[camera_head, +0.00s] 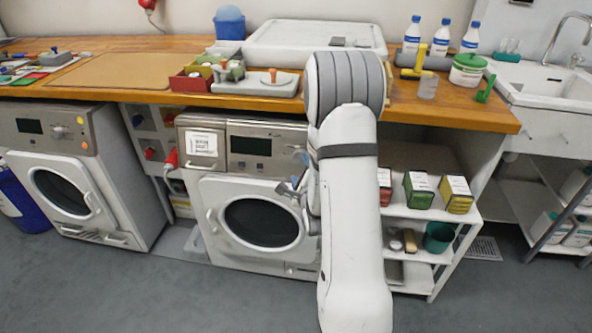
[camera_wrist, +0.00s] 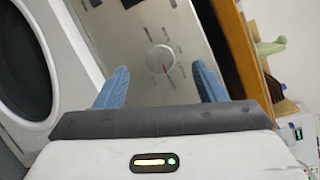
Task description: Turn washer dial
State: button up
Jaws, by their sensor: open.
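The washer (camera_head: 203,218) stands under the counter in the middle of the head view, with a round dark door and a display on its panel. In the head view, my gripper (camera_head: 296,174) is in front of the washer's right side, and my arm hides the dial there.
A second machine (camera_head: 115,160) stands at the left. The wooden counter (camera_head: 130,78) runs above, with trays and bottles (camera_head: 411,35) on it. An open shelf (camera_head: 425,212) with small boxes stands right of my arm. Grey floor is free in front.

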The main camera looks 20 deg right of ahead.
aim_at(300, 159)
jog(key=w+d, duration=0.1)
jog(key=w, duration=0.1)
jog(key=w+d+f+m, duration=0.1)
jog(key=w, duration=0.1)
jog(key=w+d+f+m+t, duration=0.1)
jog(key=w, duration=0.2)
jog(key=shift+h, duration=0.3)
jog(key=shift+c, duration=0.3)
